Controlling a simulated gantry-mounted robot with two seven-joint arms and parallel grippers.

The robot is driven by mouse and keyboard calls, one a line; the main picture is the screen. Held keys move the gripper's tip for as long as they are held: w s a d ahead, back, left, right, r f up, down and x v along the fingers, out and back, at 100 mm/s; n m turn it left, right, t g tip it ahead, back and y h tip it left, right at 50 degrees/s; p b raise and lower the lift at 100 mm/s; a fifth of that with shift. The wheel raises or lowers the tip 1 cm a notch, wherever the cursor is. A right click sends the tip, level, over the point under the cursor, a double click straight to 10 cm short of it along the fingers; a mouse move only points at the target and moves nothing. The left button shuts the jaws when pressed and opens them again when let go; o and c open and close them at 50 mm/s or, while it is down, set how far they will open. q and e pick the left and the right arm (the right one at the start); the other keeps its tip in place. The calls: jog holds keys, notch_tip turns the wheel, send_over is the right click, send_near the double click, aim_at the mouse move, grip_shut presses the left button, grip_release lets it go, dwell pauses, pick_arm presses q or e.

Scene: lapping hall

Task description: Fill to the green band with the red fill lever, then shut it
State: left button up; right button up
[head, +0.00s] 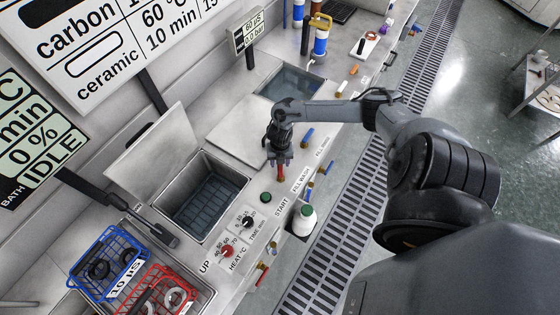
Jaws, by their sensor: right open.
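My right gripper (279,157) is open and points down at the bench front, just above the "FILL WASH" label. A red lever (280,173) stands upright directly below its fingertips; I cannot tell whether they touch it. The open tank (239,180) to its left has a dark bluish floor with a grid pattern. I cannot make out a green band or a water level inside it. My left gripper is not in view.
The tank's lid (152,143) stands open. Blue handles (308,138) line the front edge, and a white bottle (304,221) stands there. Blue (119,243) and red (185,283) baskets with ring parts sit at lower left. A second basin (290,82) lies beyond a flat cover (232,128).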

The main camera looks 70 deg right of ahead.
notch_tip(320, 180, up, 11)
jog(key=shift+p, duration=0.4)
jog(key=shift+f, duration=0.1)
dwell(6.7)
